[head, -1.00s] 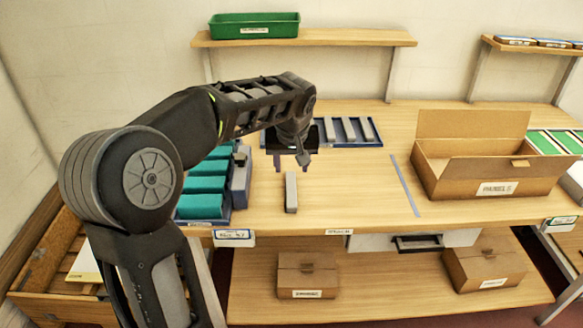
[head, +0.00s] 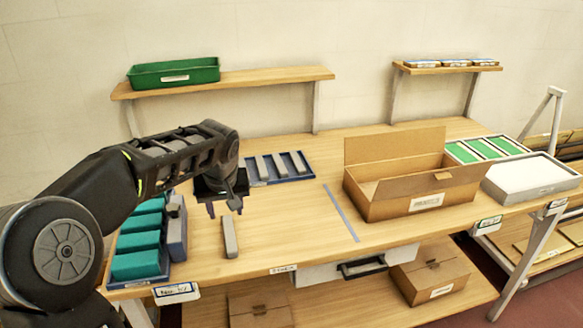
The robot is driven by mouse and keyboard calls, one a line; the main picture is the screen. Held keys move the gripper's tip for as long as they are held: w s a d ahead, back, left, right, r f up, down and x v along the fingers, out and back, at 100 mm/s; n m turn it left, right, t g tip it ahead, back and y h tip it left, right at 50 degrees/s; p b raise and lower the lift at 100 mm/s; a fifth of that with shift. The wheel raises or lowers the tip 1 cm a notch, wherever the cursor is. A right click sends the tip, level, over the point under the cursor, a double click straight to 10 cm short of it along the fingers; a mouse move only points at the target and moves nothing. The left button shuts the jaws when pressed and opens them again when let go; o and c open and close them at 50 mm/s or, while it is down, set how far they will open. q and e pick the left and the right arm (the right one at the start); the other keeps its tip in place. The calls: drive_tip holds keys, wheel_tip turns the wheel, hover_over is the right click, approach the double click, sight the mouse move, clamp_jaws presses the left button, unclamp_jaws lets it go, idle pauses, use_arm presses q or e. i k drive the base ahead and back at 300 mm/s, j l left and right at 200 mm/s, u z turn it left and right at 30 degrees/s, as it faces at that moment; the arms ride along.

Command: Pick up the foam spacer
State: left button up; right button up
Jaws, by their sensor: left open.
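A single grey bar, which looks like the foam spacer (head: 230,238), lies alone on the wooden table, its long side pointing toward the front edge. My left gripper (head: 226,209) is open and empty, pointing down just behind and above the bar's far end. Its fingers do not appear to touch the bar. More grey bars (head: 279,166) lie in a blue tray (head: 313,175) behind the gripper; the gripper and arm hide part of that area. My right gripper is not in view.
Teal blocks (head: 139,241) stand in a blue holder left of the bar. An open cardboard box (head: 398,205) stands to the right, past a grey strip (head: 341,212) on the table. A white tray (head: 530,180) is farther right. The tabletop between bar and strip is clear.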

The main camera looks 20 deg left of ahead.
sight(300, 169)
drive_tip(key=i+j+z, duration=0.25)
drive_tip(key=i, duration=0.35)
drive_tip(key=i+j+z, duration=0.2)
drive_tip(key=i+j, duration=0.3)
